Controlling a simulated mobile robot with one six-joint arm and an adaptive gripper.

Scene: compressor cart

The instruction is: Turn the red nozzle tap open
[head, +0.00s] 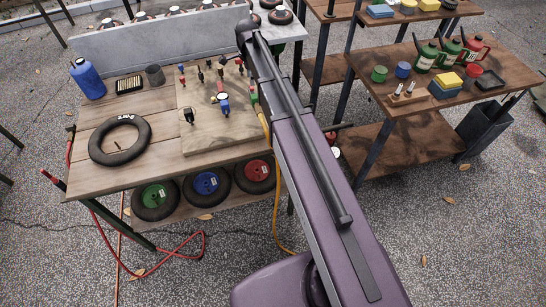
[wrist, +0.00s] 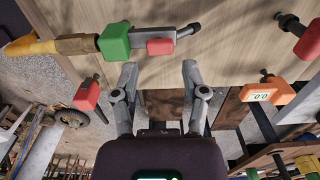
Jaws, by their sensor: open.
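In the wrist view a grey nozzle (wrist: 186,37) lies across the wooden board (wrist: 230,25), with a red block (wrist: 160,47) on its side, a green block (wrist: 114,41) and a yellow hose end (wrist: 55,46) at left. Another red block (wrist: 87,94) on a dark stem is left of my gripper (wrist: 160,82), and a red piece (wrist: 308,42) is at the upper right. I cannot tell which red part is the nozzle tap. My gripper is open and empty, its fingers below the nozzle in the picture, apart from it. In the head view my arm hides my gripper.
The head view shows the workbench (head: 95,185) with a board (head: 195,135) of small taps, a black tyre (head: 120,139) and a blue bottle (head: 87,79). A yellow hose (head: 276,205) hangs beside my arm. Shelves (head: 410,150) stand right. An orange gauge (wrist: 267,92) is right of my gripper.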

